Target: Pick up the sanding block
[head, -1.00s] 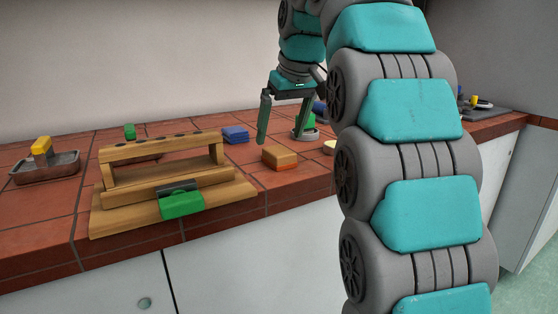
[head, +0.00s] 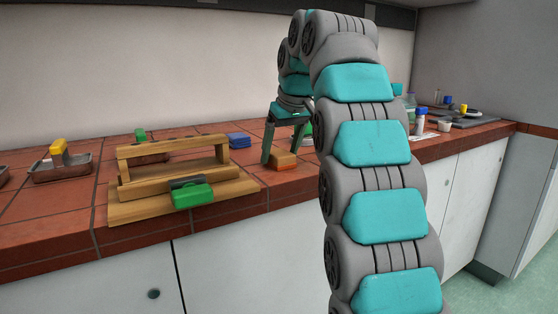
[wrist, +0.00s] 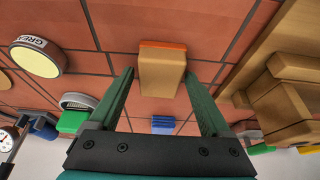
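The sanding block, a tan wooden block with an orange base (head: 282,161), lies on the red tiles near the bench's front edge. In the wrist view the sanding block (wrist: 161,74) shows between my fingertips, its orange edge at the top. My gripper (head: 283,154) points down at the block, its fingers spread and empty. In the wrist view my gripper (wrist: 160,76) has a finger on each side of the block in the picture, with no contact visible. I cannot tell how far above the block the fingertips are.
A wooden rack (head: 172,172) with a green-and-black item (head: 192,195) stands left of the block. A blue stack (head: 239,140) lies behind. In the wrist view a round labelled tin (wrist: 36,62) lies at left. Tiles around the block are mostly clear.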

